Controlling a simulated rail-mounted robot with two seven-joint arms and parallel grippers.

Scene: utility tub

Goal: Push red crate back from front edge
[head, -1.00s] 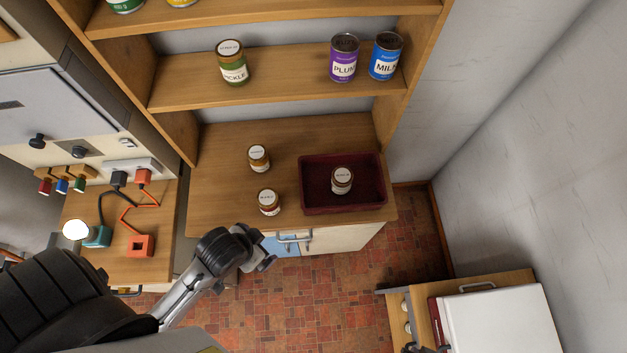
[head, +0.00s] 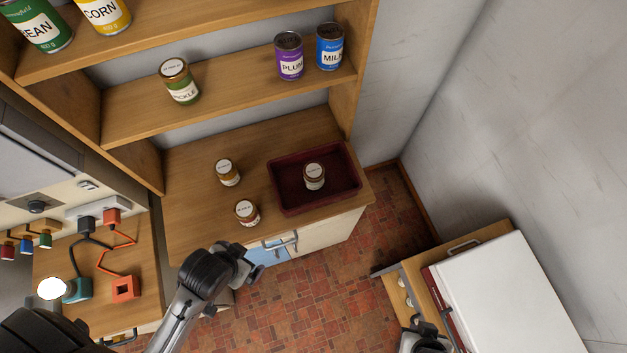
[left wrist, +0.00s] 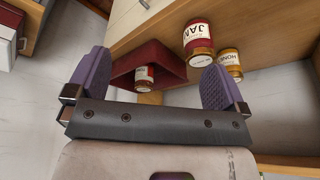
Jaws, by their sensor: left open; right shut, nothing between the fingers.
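The dark red crate (head: 325,200) sits on the wooden counter near its front right corner, with its front wall close to the front edge. A small jar (head: 314,177) stands inside it. My left gripper (head: 250,264) is in front of the counter, left of the crate and apart from it; its fingers are hard to make out there. In the left wrist view my left gripper (left wrist: 157,72) is open and empty, with the crate (left wrist: 160,58) beyond its fingers. My right gripper (head: 425,330) is shut and empty at the bottom of the head view, far from the crate.
Two jars, a honey jar (head: 227,173) and a jam jar (head: 247,213), stand on the counter left of the crate. A shelf (head: 220,92) with cans hangs above. A white-topped cabinet (head: 510,290) is at the lower right. The counter behind the crate looks clear.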

